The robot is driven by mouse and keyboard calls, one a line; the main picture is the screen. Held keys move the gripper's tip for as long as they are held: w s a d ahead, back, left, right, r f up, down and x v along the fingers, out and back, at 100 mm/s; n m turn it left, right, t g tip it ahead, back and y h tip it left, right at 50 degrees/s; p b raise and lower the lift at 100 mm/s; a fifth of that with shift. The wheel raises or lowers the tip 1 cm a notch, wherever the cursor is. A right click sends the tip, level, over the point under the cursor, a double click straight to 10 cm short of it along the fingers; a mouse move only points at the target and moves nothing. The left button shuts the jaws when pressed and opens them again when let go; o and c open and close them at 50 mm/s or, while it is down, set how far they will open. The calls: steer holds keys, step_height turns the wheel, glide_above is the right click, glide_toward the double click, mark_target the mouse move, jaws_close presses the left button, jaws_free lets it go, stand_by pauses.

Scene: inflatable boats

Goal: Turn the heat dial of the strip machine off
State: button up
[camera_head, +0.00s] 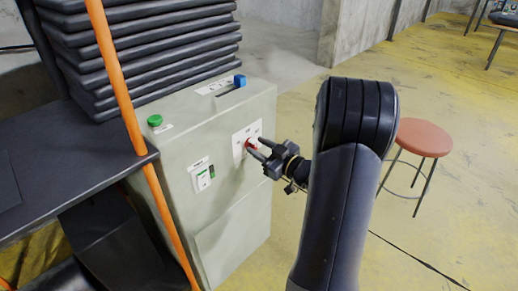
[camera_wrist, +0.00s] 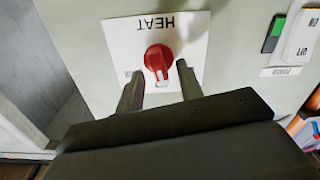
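The strip machine (camera_head: 215,130) is a pale grey-green cabinet left of centre in the head view. Its heat dial is a red knob on a white plate marked HEAT (camera_wrist: 180,30), which appears upside down in the wrist view. The red dial (camera_wrist: 158,60) has a pale pointer mark on its lower right there. My gripper (camera_wrist: 160,88) is open, with its two fingers apart just below the dial in the wrist picture. I cannot tell whether either finger touches it. In the head view the dial (camera_head: 251,143) is partly hidden by my gripper (camera_head: 262,158).
A power switch (camera_head: 203,175) is on the same face, left of the dial. A green button (camera_head: 154,120) and a blue knob (camera_head: 239,80) are on top. An orange pole (camera_head: 125,90) stands at left. A red stool (camera_head: 424,138) stands on open floor at right.

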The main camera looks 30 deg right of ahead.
steer(key=shift+w+a, duration=0.1)
steer(key=shift+w, duration=0.15)
steer(key=shift+c, duration=0.4)
jaws_close()
steer(key=n+b, duration=0.4)
steer(key=shift+a+f+b, duration=0.15)
steer(key=shift+f+b, duration=0.15)
steer(key=shift+b, duration=0.05)
steer(key=n+b, duration=0.3)
steer(key=shift+s, duration=0.1)
steer(key=shift+a+n+b, duration=0.1)
steer(key=shift+n+b, duration=0.75)
steer(key=shift+n, duration=0.35)
steer(key=shift+r, duration=0.1)
